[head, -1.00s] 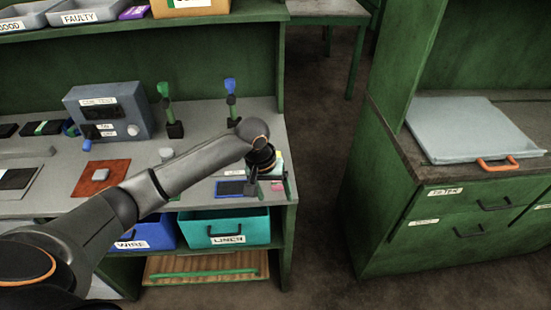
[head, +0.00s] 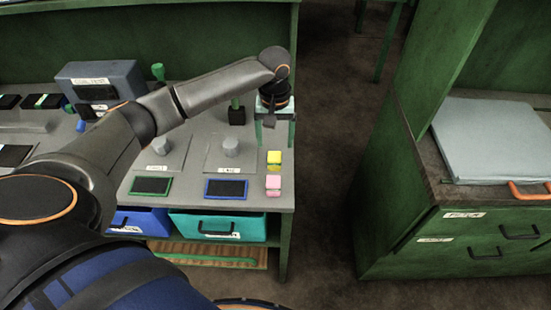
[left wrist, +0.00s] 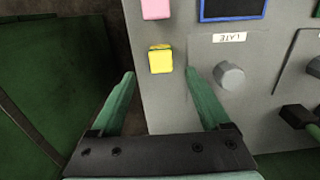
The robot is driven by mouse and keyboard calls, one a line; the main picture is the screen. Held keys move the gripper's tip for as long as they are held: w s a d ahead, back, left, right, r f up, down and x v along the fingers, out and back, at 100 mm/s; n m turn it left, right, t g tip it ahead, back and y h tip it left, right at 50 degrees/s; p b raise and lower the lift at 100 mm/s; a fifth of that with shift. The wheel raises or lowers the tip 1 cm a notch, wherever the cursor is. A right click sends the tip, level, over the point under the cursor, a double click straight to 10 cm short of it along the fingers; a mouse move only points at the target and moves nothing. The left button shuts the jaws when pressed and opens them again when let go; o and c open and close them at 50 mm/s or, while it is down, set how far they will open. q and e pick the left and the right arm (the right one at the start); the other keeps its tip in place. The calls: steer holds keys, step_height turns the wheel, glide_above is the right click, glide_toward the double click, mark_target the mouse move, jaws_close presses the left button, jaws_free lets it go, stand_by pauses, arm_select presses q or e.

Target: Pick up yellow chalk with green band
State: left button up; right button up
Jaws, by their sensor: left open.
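In the left wrist view the yellow chalk (left wrist: 160,61) lies just beyond the gap between the fingertips. My left gripper (head: 276,137) is open and empty, behind the chalk near the bench's right edge. Its two green fingers (left wrist: 160,74) are spread wide in the wrist view and do not touch the chalk. My right gripper is not in view.
A pink block (head: 273,186) lies just in front of the yellow chalk. A blue-framed dark pad (head: 227,188) and a grey knob (head: 231,146) on a plate are to its left. The bench's right edge is close by, with open floor beyond.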

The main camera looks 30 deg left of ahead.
mark_target(274, 156)
arm_select(q)
steer(key=shift+f, duration=3.6)
jaws_close()
